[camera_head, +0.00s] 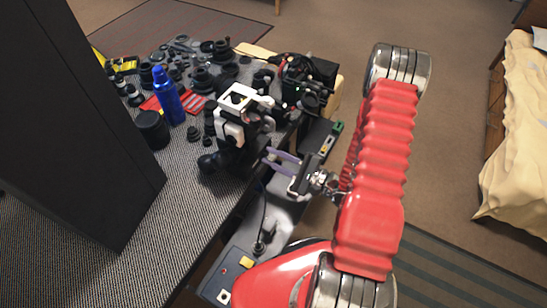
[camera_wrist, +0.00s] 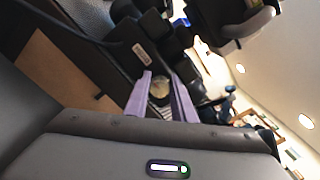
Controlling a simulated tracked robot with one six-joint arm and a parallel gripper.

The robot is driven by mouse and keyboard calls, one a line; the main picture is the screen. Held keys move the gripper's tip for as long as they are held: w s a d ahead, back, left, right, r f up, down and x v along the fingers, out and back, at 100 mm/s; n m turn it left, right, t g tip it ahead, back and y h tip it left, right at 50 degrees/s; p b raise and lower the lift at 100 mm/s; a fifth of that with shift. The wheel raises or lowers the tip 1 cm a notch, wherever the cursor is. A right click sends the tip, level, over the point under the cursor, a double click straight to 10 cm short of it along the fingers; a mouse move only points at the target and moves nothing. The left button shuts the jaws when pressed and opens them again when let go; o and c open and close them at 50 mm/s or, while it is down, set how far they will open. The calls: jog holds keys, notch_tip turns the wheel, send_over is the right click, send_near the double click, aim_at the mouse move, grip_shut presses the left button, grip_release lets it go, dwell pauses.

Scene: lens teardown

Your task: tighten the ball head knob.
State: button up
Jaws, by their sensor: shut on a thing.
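My gripper (camera_head: 277,159) has two purple fingers and reaches in from the right, beside a dark stand on the table's edge. The dark body of the ball head (camera_head: 238,157) carries a white and black camera-like device (camera_head: 232,128). The knob itself cannot be made out in the head view. Its turn or tightness cannot be told.
A blue bottle (camera_head: 168,98) and a black cylinder (camera_head: 152,130) stand left on the grey table (camera_head: 130,215). Several lens parts crowd the table's far side. A large black panel (camera_head: 75,120) blocks the left. Carpet lies open at the right, before a bed (camera_head: 515,140).

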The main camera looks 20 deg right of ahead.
jog(key=m, duration=1.3)
jog(key=shift+d+f+m, duration=0.1)
jog(key=shift+m, duration=0.2)
jog(key=shift+w+d+m, duration=0.1)
jog(key=shift+w+m, duration=0.05)
jog(key=shift+m, duration=2.05)
jog(key=o, duration=1.1)
jog(key=shift+c, duration=0.2)
